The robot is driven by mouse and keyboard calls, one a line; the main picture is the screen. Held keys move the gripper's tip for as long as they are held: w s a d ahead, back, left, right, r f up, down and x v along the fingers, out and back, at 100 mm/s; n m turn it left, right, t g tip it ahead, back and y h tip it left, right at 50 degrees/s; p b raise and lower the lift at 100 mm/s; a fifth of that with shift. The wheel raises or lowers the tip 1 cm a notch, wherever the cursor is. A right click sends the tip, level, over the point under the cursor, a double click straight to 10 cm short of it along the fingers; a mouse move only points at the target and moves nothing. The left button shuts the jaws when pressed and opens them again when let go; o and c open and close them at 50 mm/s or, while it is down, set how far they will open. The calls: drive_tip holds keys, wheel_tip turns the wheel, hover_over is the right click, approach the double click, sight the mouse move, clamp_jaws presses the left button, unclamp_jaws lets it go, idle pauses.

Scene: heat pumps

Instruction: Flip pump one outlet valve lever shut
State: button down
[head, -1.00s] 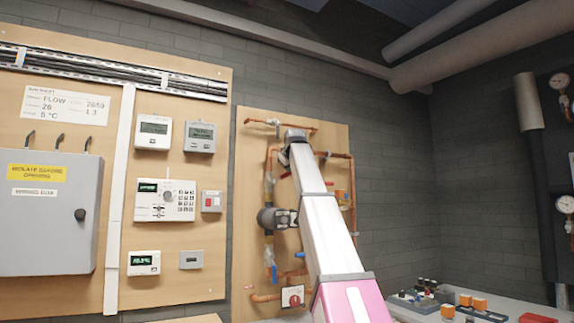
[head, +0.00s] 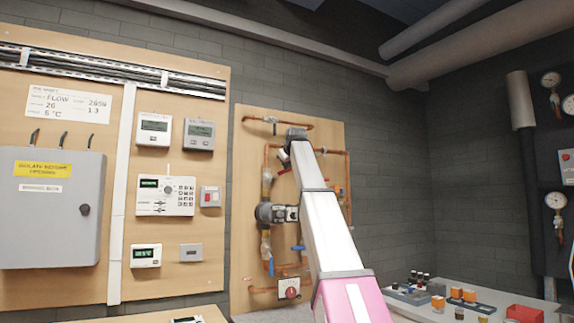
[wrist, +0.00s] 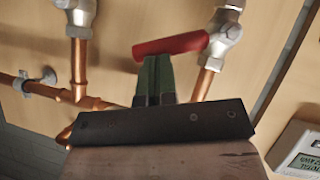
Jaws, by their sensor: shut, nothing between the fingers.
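In the wrist view a red valve lever (wrist: 170,44) sticks out to the left from a silver valve body (wrist: 228,30) on a copper pipe. My gripper (wrist: 154,62) is shut and empty, its green fingertips right at the lever's underside near its free end. I cannot tell whether they touch it. In the head view my arm covers part of the copper pipework, and my fingertips are hidden. A dark round pump (head: 265,213) sits on the left pipe. Which pump the red lever belongs to does not show clearly.
The pipework is fixed to a wooden board (head: 247,180). A blue lever (head: 270,267) hangs below the pump. Another silver fitting (wrist: 80,15) and a pipe clip (wrist: 38,80) are near my gripper. A grey controller (wrist: 300,150) is at the wrist view's lower right.

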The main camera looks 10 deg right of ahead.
drive_tip(key=shift+w+d+f+m+g+y, duration=0.15)
drive_tip(key=shift+d+f+m+y, duration=0.15)
drive_tip(key=shift+f, duration=0.2)
drive_tip(key=shift+d+f+m+g+y, duration=0.25)
drive_tip(key=shift+f+y, duration=0.1)
drive_tip(key=shift+f, duration=0.1)
drive_tip(key=shift+w+d+f+m+g+y, duration=0.1)
drive_tip(key=shift+d+f+m+y, duration=0.2)
drive_tip(key=shift+f, duration=0.2)
